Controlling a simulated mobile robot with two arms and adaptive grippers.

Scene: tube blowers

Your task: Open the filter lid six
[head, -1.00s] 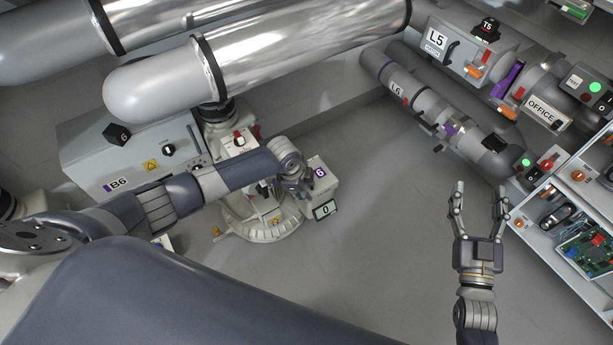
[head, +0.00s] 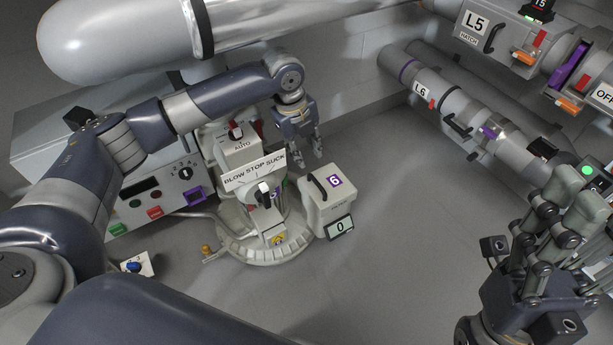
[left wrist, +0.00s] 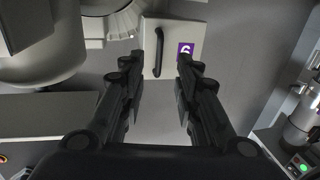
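The filter box with the purple 6 label (head: 335,181) stands on the floor, with a black handle (head: 319,187) on its lid. The lid (head: 342,196) looks shut. My left gripper (head: 320,162) points down just behind the box in the head view and is apart from the handle. In the left wrist view, its two fingers (left wrist: 155,80) are spread and empty. The handle (left wrist: 159,52) shows between and beyond them, and the 6 label (left wrist: 186,50) lies by the right fingertip. My right gripper (head: 565,205) is large at the lower right; its fingers overlap, so its opening is unclear.
The blower with the BLOW STOP SUCK sign (head: 254,168) stands left of the box, on a round base. A display reading 0 (head: 340,227) is at the box's front. The L6 pipe (head: 445,100) runs at the right. Open floor (head: 410,230) lies right of the box.

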